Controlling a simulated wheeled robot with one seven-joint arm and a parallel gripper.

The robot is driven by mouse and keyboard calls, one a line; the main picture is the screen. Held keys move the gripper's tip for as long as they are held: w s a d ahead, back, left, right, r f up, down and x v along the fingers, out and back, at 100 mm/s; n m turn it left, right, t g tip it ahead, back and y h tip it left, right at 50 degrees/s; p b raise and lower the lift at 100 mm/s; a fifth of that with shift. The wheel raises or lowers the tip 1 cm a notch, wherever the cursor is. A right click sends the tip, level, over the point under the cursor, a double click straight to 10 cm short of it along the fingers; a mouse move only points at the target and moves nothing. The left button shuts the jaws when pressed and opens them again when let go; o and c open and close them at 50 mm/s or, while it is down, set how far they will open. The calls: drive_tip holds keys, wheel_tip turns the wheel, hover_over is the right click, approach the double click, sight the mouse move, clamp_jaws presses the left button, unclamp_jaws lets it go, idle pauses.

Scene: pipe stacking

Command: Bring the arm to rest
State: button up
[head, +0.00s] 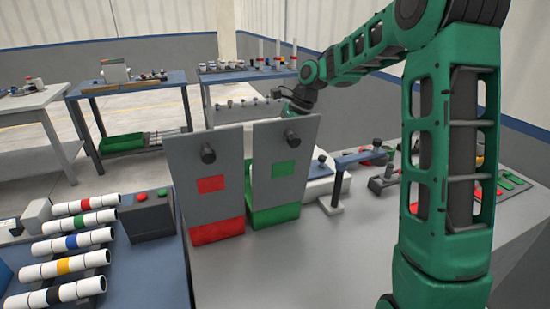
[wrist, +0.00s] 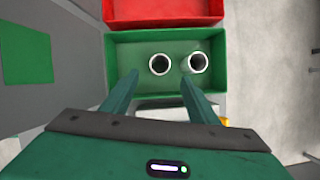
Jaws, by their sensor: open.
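My green arm (head: 445,150) reaches up and over toward the back, and its wrist (head: 303,95) drops behind the grey panel with the green square. My gripper's fingers are hidden in the head view. In the wrist view my gripper (wrist: 160,77) is open, its two fingers spread above the green bin. Two pipes with white rims stand on end in that bin (wrist: 120,36). The left pipe (wrist: 160,65) appears between the fingertips, and the right pipe (wrist: 198,62) appears just beyond the right fingertip. I cannot tell whether the fingers touch a pipe.
Grey panels with red (head: 205,160) and green (head: 270,148) squares stand close to the arm. A red bin (wrist: 165,10) adjoins the green one. Several banded pipes (head: 68,241) lie at left beside a button box (head: 148,216). The front grey tabletop (head: 290,270) is clear.

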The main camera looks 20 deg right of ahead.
drive_tip(key=s+d+r+n+h, duration=0.2)
drive_tip(key=s+d+r+n, duration=0.15)
drive_tip(key=s+d, duration=0.45)
drive_tip(key=s+d+r+n+h, duration=0.2)
drive_tip(key=s+d+n, duration=0.2)
drive_tip(key=s, duration=0.8)
drive_tip(key=s+f+n, duration=0.3)
drive_tip(key=s, duration=0.6)
drive_tip(key=s+f+n, duration=0.3)
drive_tip(key=s, duration=0.7)
drive_tip(key=shift+d+f+g, duration=0.3)
drive_tip(key=shift+d+g, duration=0.05)
drive_tip(key=shift+g, duration=0.05)
drive_tip(key=shift+w+f, duration=0.25)
drive_tip(key=shift+w, duration=0.3)
